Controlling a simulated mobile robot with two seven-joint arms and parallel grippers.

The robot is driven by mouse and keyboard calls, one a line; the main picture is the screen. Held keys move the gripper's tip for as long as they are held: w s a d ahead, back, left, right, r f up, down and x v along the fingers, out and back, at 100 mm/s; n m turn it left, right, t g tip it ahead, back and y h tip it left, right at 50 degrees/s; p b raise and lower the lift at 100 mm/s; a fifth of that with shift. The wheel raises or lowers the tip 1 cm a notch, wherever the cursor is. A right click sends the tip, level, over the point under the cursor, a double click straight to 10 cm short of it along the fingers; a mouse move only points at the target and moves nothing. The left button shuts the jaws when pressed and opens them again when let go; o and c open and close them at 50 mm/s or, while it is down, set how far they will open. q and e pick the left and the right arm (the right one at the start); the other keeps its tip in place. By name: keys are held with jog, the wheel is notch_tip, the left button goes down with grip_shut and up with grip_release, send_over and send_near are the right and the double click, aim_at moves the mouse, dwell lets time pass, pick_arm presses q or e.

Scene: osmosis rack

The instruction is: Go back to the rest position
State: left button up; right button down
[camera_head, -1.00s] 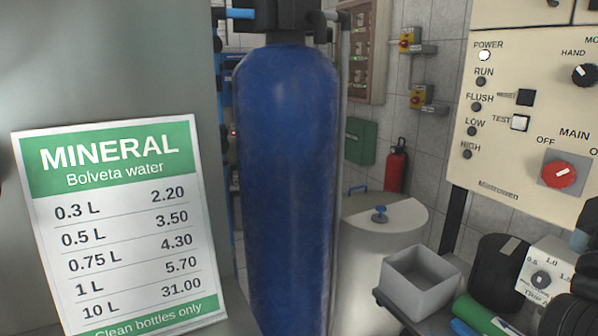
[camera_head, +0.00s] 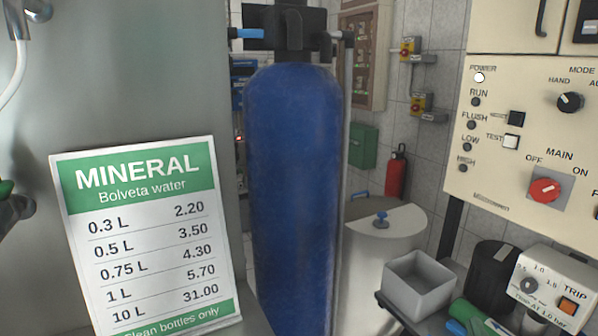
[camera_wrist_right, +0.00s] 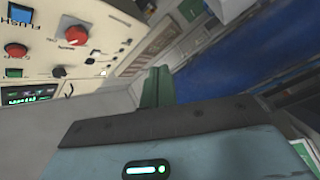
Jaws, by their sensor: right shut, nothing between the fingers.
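My right gripper (camera_wrist_right: 157,86) shows in the right wrist view as green fingers pressed together beyond the dark edge of its blue-grey body. It is shut and empty, with nothing touching its fingertips. In that view the control panel (camera_wrist_right: 85,42) lies to its left and the blue vessel (camera_wrist_right: 230,72) to its right. In the head view only dark shapes at the bottom right corner may belong to my right arm; I cannot tell its fingers there. My left gripper is not in view.
A mineral water price sign (camera_head: 148,240) stands at the left before a grey cabinet. The tall blue vessel (camera_head: 293,190) is at the centre. A lidded tank (camera_head: 375,265), an empty grey bin (camera_head: 418,285) and the cream panel (camera_head: 520,140) are to the right.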

jog(key=s+a+f+m+g+y+p, duration=0.2)
jog(key=s+a+f+g+y, duration=0.15)
jog(key=s+f, duration=0.7)
jog(key=s+a+f+m+g+y+p, duration=0.2)
jog(key=s+a+f+g, duration=0.2)
jog(key=s+f, duration=0.7)
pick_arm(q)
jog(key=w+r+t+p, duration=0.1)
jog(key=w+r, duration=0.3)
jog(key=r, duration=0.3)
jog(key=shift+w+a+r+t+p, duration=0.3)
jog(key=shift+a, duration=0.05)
pick_arm(e)
jog(key=s+a+f+m+g+y, duration=0.1)
jog(key=s+f, duration=0.4)
jog(key=s, duration=0.5)
jog(key=shift+s+a+f+m+g, duration=0.3)
jog(key=shift+a+m+g, duration=0.3)
jog(key=shift+m, duration=0.3)
jog(key=shift+y, duration=0.25)
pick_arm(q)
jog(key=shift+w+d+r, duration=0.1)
pick_arm(e)
jog(key=shift+w, duration=0.1)
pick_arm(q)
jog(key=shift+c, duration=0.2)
